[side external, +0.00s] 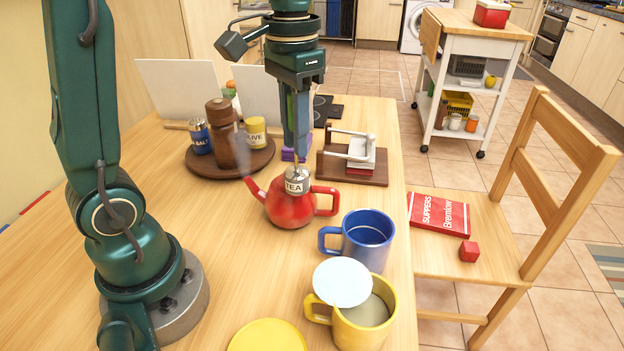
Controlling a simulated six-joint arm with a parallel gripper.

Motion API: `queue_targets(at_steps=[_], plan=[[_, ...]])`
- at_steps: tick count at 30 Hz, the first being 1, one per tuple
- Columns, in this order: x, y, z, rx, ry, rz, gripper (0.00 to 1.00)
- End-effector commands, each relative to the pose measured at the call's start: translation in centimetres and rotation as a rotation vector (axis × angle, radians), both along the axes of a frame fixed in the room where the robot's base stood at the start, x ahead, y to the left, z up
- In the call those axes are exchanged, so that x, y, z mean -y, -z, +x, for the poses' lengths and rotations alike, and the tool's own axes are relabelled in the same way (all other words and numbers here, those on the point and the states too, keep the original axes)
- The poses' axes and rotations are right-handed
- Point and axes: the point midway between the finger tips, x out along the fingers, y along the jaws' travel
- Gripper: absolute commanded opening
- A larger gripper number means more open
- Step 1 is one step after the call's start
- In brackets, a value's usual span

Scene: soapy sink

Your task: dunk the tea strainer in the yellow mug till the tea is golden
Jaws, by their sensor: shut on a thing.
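The tea strainer (296,181) is a small silver cylinder marked TEA, on a thin upright stem. My gripper (297,150) points down and is shut on the top of that stem. The strainer hangs upright in front of or over the top of the red teapot (290,210); I cannot tell whether they touch. The yellow mug (362,332) stands at the front right, well apart from the strainer, with its handle to the left. The liquid (368,312) in it looks pale greyish beige. A pale round disc (342,281) overlaps the mug's back left rim and hides part of the opening.
A blue mug (367,240) stands between teapot and yellow mug. A yellow saucer (267,337) lies at the front edge of view. A round wooden tray (262,160) with jars and a grinder, and a wooden rack (352,165), stand behind.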

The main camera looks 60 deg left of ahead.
Motion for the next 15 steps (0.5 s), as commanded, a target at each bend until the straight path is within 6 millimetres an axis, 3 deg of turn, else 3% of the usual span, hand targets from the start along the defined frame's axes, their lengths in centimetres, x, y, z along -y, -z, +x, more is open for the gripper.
queue_targets(at_steps=[15], plan=[[-0.01, 0.16, 0.06, 0.003, 0.0, 0.0, 0.0]])
